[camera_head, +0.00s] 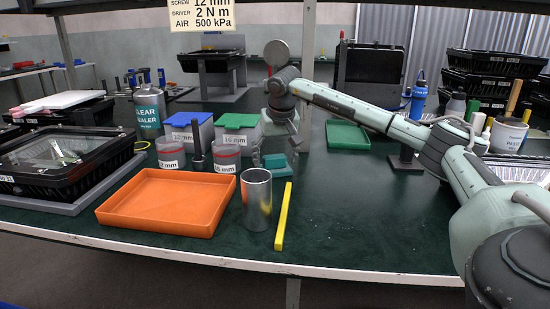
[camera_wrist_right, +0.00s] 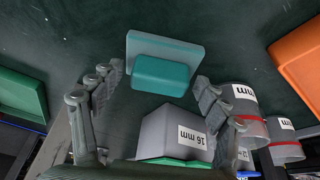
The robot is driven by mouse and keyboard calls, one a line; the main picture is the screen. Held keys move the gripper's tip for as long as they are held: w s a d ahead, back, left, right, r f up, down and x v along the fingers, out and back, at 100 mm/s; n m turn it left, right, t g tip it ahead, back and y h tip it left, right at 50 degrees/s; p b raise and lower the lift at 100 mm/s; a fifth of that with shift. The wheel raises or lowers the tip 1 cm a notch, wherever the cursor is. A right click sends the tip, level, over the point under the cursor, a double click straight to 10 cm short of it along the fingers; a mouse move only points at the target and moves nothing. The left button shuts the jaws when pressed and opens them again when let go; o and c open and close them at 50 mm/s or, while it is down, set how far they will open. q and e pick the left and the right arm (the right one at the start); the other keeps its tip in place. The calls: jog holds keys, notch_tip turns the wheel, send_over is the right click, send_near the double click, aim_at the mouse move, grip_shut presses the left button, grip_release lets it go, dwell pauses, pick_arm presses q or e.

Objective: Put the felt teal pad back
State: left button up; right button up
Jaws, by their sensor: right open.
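The teal pad (camera_head: 275,163) lies on the dark green table, right of the grey 16 mm bin. In the right wrist view the teal pad (camera_wrist_right: 162,73) shows as a darker block on a wider, lighter plate. My right gripper (camera_head: 277,148) is open above the pad, fingers pointing down. In the wrist view its fingers (camera_wrist_right: 159,82) stand apart on either side of the pad's near part, with nothing visibly held. I cannot tell the exact height gap. My left gripper is not in view.
A grey 16 mm bin (camera_head: 236,130) and a labelled cup (camera_head: 227,158) stand close left of the pad. A green tray (camera_head: 348,143) is behind. The table's front right is clear.

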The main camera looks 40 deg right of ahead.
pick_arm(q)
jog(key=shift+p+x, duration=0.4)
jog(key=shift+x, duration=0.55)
pick_arm(e)
jog(key=v, duration=1.2)
